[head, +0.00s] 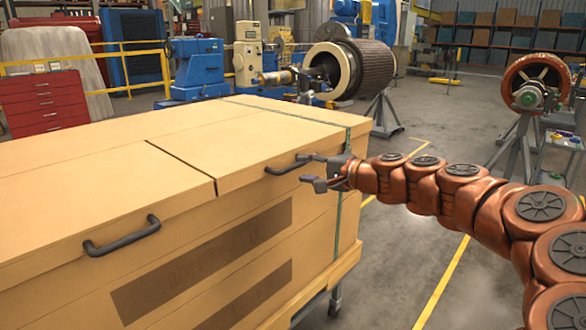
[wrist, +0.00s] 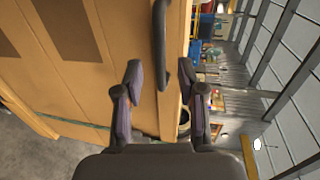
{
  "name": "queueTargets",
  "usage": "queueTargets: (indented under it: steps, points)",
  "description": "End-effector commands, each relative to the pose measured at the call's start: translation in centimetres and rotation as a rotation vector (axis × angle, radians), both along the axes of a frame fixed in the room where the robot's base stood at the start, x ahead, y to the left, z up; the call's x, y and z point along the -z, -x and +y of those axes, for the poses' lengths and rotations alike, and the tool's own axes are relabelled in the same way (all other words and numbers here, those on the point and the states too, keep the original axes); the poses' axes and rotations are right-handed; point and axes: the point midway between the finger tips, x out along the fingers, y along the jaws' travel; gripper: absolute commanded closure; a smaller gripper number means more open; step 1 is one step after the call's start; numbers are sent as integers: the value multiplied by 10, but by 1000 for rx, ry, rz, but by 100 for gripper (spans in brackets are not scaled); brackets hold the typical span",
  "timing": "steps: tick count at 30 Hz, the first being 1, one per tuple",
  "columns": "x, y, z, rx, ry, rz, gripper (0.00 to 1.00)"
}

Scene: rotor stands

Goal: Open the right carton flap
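The large tan carton (head: 250,250) fills the left of the head view. Its right flap (head: 230,145) lies closed and flat, with a dark handle (head: 288,165) at its front edge. My gripper (head: 312,171) is at the right end of this handle, its fingers apart. In the wrist view my gripper (wrist: 160,75) is open and empty, and the handle (wrist: 160,40) lies ahead, its lower end appearing between the fingertips. I cannot tell whether a finger touches it. The left flap (head: 70,195) is also closed, with its own handle (head: 122,237).
A green strap (head: 338,225) runs around the carton's right end. A large rotor (head: 365,70) stands behind the carton, and another rotor (head: 535,85) is on a stand at the right. A red tool cabinet (head: 42,103) is at the left.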

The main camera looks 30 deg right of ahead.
Motion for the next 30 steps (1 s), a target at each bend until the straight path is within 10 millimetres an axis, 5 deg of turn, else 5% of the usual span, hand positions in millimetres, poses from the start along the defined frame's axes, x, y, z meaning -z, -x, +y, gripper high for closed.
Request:
queueTargets:
  steps: [12,25,30]
  points:
    - [8,-41,11,-4,1,0,61]
    - [10,-47,12,-2,3,-1,61]
    - [10,-46,12,-2,3,-1,78]
